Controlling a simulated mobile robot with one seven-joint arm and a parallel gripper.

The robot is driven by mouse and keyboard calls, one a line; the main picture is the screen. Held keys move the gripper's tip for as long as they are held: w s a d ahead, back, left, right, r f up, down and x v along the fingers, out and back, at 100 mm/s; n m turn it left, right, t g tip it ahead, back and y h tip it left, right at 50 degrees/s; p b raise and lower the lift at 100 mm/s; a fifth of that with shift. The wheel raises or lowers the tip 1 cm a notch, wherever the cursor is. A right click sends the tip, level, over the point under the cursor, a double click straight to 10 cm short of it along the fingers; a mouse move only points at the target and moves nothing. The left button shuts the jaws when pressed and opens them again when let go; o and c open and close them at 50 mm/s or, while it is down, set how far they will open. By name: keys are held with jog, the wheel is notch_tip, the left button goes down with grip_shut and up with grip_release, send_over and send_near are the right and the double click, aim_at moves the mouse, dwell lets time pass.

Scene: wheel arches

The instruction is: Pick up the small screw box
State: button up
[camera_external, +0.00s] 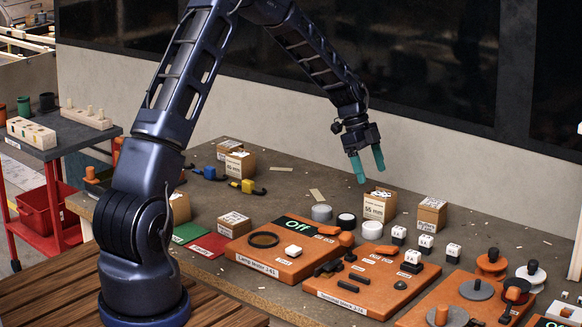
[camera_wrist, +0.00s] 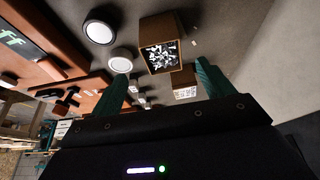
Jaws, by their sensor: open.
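My gripper (camera_external: 370,171) is open and empty, with teal fingers pointing down above the back right of the bench. Just below it stands a cardboard box labelled "55 mm" (camera_external: 376,207), apart from the fingers. In the wrist view an open cardboard box (camera_wrist: 159,27) full of screws lies ahead, between and beyond the fingertips of my gripper (camera_wrist: 160,80). Another cardboard box (camera_external: 431,214) stands to its right; a smaller-looking labelled box (camera_wrist: 185,92) shows near the right finger in the wrist view. I cannot tell which box is the small screw box.
More cardboard boxes (camera_external: 239,165) stand at the back left of the bench, and one (camera_external: 234,226) stands nearer the middle. Orange panels (camera_external: 285,262) fill the front. A wall (camera_external: 420,160) runs behind.

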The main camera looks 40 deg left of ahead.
aim_at(382, 205)
jog(key=shift+w+x, duration=0.2)
jog(key=shift+x, duration=5.3)
jog(key=c, duration=1.2)
